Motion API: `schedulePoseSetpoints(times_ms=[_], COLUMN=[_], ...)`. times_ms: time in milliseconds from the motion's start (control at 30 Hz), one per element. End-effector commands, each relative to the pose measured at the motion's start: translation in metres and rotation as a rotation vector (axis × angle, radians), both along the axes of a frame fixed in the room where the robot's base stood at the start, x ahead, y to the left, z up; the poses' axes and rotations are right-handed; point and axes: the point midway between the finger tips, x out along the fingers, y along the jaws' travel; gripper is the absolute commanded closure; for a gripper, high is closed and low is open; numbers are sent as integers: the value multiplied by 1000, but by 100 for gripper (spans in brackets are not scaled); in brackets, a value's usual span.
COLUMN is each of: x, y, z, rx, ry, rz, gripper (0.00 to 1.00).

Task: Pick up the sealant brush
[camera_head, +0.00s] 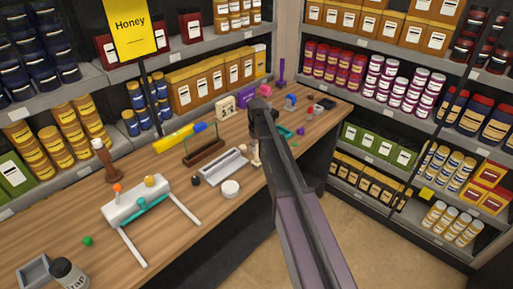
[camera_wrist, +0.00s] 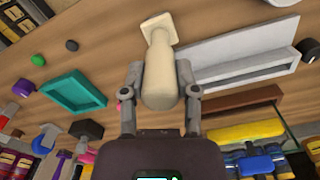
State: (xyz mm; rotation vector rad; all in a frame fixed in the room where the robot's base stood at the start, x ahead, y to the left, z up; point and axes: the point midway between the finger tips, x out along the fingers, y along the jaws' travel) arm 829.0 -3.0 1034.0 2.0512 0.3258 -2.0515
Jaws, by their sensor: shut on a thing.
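A beige sealant brush (camera_wrist: 158,75), with a thick rounded handle, narrow neck and flared flat end, is between my fingers in the wrist view. My gripper (camera_wrist: 160,68) is shut on its handle, one finger on each side, and the flared end points away from the palm. In the head view a small part of the brush (camera_head: 254,152) shows beside my dark arm. My arm hides the fingers there. I cannot tell whether the brush is clear of the wooden table.
A grey tray (camera_head: 219,165) and white round tub (camera_head: 231,188) are left of my arm. A brown stand (camera_head: 204,154) is behind them. A teal tray (camera_wrist: 75,93) and several small parts lie around. A white frame (camera_head: 137,200) stands nearer. Shelves line both walls.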

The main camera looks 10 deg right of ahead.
Motion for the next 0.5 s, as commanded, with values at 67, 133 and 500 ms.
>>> schedulePoseSetpoints(times_ms=[67, 133, 500], x=[0, 0, -71], y=[0, 0, -9], z=[11, 17, 26], rx=[0, 0, 0], ry=[0, 0, 0], rz=[0, 0, 0], gripper=[100, 100, 100])
